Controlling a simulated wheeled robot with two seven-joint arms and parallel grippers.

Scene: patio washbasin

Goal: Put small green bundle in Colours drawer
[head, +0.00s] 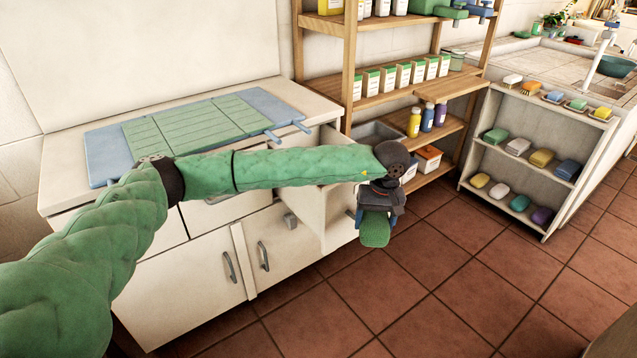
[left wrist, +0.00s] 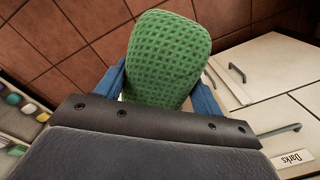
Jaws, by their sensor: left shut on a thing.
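The small green bundle (head: 375,229) hangs below my left gripper (head: 378,208) in the head view. In the left wrist view the bundle (left wrist: 168,55) is a waffle-textured cloth shape between the blue fingers of my left gripper (left wrist: 162,85), which is shut on it. The bundle is in the air over the tiled floor, just right of an open drawer (head: 338,232) in the white cabinet. My left forearm covers part of that drawer. I cannot read a Colours label. A label reading "Darks" (left wrist: 293,158) shows on a white front in the left wrist view. My right gripper is not in view.
The white cabinet (head: 190,290) carries a blue and green board (head: 190,130) on top. A wooden shelf unit (head: 400,97) with boxes and bottles stands behind the gripper. A low white shelf (head: 520,160) with soaps is at the right. The tiled floor (head: 430,290) in front is clear.

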